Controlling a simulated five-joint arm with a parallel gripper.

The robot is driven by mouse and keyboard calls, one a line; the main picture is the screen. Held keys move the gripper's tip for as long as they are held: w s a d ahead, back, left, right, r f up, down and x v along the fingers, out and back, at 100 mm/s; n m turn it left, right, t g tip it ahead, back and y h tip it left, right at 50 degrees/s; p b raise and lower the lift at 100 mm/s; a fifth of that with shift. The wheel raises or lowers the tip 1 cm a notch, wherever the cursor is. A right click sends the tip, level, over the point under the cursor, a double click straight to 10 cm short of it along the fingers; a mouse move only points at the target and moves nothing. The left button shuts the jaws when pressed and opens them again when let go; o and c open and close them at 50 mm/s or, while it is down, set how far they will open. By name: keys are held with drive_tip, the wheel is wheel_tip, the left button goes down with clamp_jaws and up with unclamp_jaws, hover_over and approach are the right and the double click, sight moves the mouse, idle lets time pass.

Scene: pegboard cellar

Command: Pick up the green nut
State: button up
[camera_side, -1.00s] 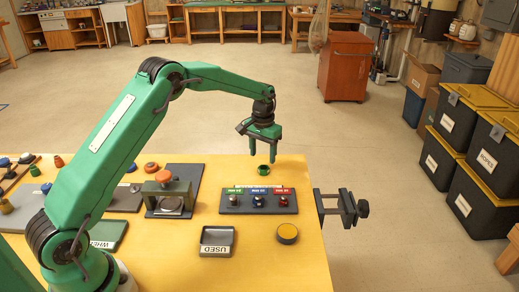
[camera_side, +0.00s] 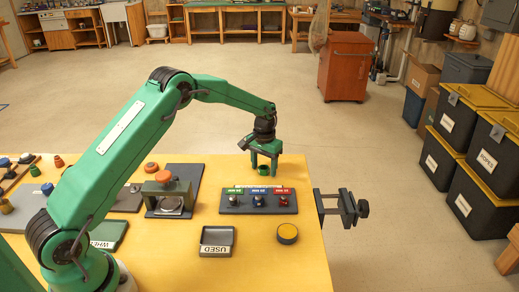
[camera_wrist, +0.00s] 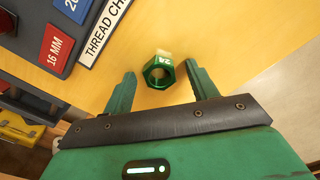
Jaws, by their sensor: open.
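The green nut (camera_wrist: 158,72) lies on the yellow table, its hole facing up, with small white marking on one side in the wrist view. In the side view the nut (camera_side: 263,171) shows small, just behind the thread checker board. My gripper (camera_wrist: 162,85) is open, one finger on each side of the nut, with clear gaps between. In the side view my gripper (camera_side: 264,170) points down over the nut, its fingertips close to table height. The nut is not gripped.
A dark thread checker board (camera_side: 247,209) with several coloured labels and studs stands just in front of the nut. A grey tray marked USED (camera_side: 217,252), a round yellow-topped tin (camera_side: 287,234) and a clamp (camera_side: 343,207) at the table's right edge are nearby.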

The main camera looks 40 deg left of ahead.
drive_tip(key=c, duration=1.1)
drive_tip(key=shift+r, duration=0.7)
drive_tip(key=r, duration=0.3)
drive_tip(key=shift+d+r, duration=0.15)
drive_tip(key=shift+d, duration=0.2)
drive_tip(key=s+d+r, duration=0.4)
drive_tip(key=d+r, duration=0.2)
drive_tip(key=d, duration=0.4)
drive_tip(key=shift+s+r, duration=0.15)
drive_tip(key=shift+s, duration=0.25)
drive_tip(key=shift+a, duration=0.1)
